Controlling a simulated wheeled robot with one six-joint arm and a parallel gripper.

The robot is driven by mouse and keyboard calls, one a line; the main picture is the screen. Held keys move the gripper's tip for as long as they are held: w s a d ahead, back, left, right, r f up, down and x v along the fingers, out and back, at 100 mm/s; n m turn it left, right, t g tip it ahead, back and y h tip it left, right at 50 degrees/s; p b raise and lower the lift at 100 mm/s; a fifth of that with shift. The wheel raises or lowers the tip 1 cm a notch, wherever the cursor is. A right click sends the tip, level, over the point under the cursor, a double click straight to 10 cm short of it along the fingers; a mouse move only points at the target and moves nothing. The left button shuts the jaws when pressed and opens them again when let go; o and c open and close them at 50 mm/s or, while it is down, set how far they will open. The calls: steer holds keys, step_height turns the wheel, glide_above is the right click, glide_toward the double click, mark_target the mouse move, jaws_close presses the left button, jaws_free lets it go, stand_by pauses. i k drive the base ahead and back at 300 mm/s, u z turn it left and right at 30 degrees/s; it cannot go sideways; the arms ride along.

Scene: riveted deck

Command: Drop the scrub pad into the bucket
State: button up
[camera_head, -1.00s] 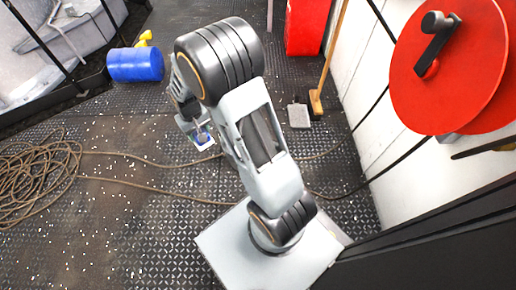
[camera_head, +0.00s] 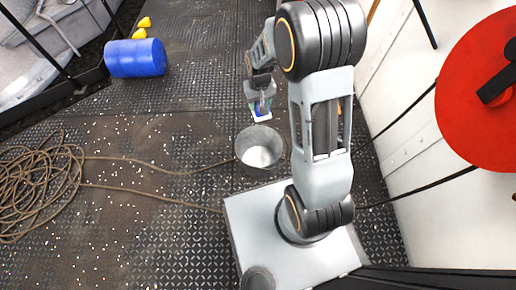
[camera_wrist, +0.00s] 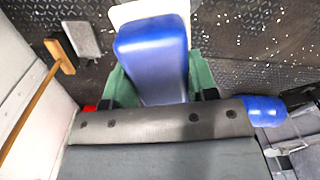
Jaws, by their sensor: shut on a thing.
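The scrub pad is a blue block with a pale white edge (camera_wrist: 150,55); it also shows in the head view (camera_head: 260,112). My gripper (camera_wrist: 160,88) is shut on it, with a green finger on each side. In the head view my gripper (camera_head: 261,92) holds the pad in the air, just beyond the bucket's far rim in the picture. The bucket (camera_head: 246,158) is grey metal, round, upright and open at the top, on the deck close to my base. I cannot make out the bucket in the wrist view.
A blue barrel (camera_head: 135,58) and yellow objects (camera_head: 141,30) are at the upper left. A coiled rope (camera_head: 38,185) lies at left, its lines running toward the bucket. A red reel (camera_head: 478,110) is on the right wall. The wrist view shows a broom (camera_wrist: 45,85) and grey dustpan (camera_wrist: 82,39).

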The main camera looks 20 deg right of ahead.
mark_target(262, 160)
steer(key=i, duration=0.1)
steer(key=k, duration=0.45)
steer(key=z, duration=1.5)
steer(key=k, duration=0.9)
steer(key=u, duration=1)
steer(key=i, duration=1)
